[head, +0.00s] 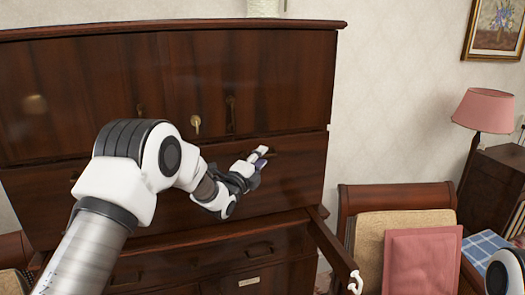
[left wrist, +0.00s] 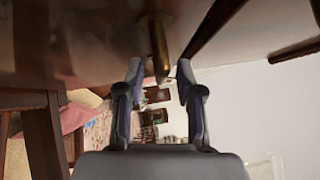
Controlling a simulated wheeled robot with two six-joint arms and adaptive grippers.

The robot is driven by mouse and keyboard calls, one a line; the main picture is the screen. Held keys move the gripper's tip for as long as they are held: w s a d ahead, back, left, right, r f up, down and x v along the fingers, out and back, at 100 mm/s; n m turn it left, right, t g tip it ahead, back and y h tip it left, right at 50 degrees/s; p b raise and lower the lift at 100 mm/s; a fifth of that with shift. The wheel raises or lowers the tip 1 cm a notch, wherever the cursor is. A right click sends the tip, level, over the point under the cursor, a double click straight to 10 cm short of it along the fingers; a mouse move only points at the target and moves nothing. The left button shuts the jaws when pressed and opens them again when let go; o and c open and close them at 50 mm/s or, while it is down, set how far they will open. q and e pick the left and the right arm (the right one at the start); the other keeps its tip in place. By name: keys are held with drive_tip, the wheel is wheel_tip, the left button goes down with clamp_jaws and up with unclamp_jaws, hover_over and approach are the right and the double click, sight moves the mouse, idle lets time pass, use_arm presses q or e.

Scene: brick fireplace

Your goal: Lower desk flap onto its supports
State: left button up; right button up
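The desk flap (head: 290,190) is a dark wooden panel across the front of the tall desk. It looks upright or steeply tilted; its exact angle is hard to tell. My left gripper (head: 262,156) is at the panel's right half, close to its face. In the left wrist view, my left gripper (left wrist: 160,74) has its two fingers apart, with a brass rod-like pull (left wrist: 158,45) showing between and beyond the tips; contact cannot be made out. A wooden support (head: 333,250) juts forward at the desk's lower right. My right gripper is out of view.
A key-like brass piece (head: 195,124) hangs on the desk's upper front. Drawers (head: 245,255) lie below. To the right are a chair with a pink cushion (head: 422,262), a pink lamp (head: 484,110) and a side cabinet (head: 495,185).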

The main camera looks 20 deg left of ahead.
use_arm(q)
drive_tip(key=shift+w+r, duration=0.15)
drive_tip(key=shift+w, duration=0.2)
drive_tip(key=c, duration=0.7)
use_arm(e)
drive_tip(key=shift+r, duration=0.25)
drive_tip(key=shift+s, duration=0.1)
